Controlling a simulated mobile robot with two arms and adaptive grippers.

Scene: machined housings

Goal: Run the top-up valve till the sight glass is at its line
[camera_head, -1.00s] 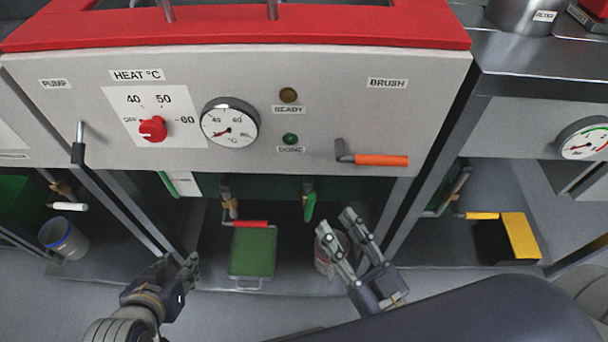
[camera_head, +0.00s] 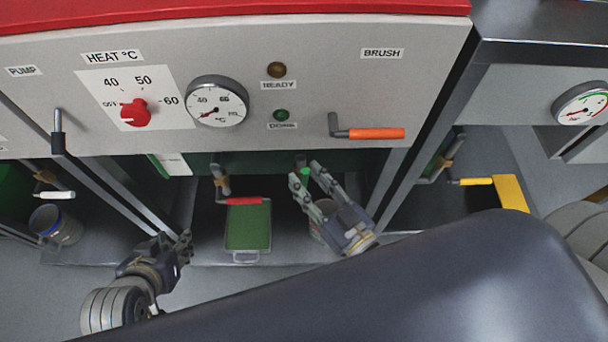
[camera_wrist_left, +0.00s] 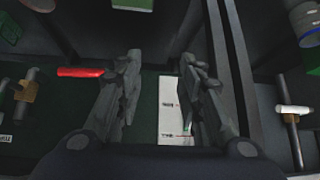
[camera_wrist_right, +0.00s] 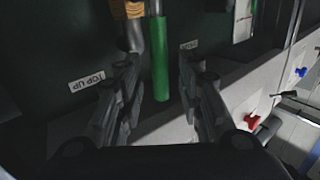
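The green-handled top-up valve (camera_head: 304,172) hangs under the front panel; its green handle (camera_wrist_right: 160,62) points down below a brass fitting in the right wrist view, beside the TOP UP label (camera_wrist_right: 87,81). My right gripper (camera_head: 308,177) is open at this handle, with the fingers (camera_wrist_right: 158,82) on either side of it; contact cannot be made out. My left gripper (camera_head: 175,240) is open and empty, low at the left. A white plate with a green strip (camera_head: 172,164) may be the sight glass; it also shows in the left wrist view (camera_wrist_left: 172,100). Its level is unreadable.
A red-handled valve (camera_head: 240,200) hangs above a green tray (camera_head: 248,228). Steel posts stand either side of the bay. An orange lever (camera_head: 376,133) and a red heat knob (camera_head: 135,112) sit on the panel. A jar (camera_head: 55,225) stands at the left; a yellow-handled valve (camera_head: 476,181) is at right.

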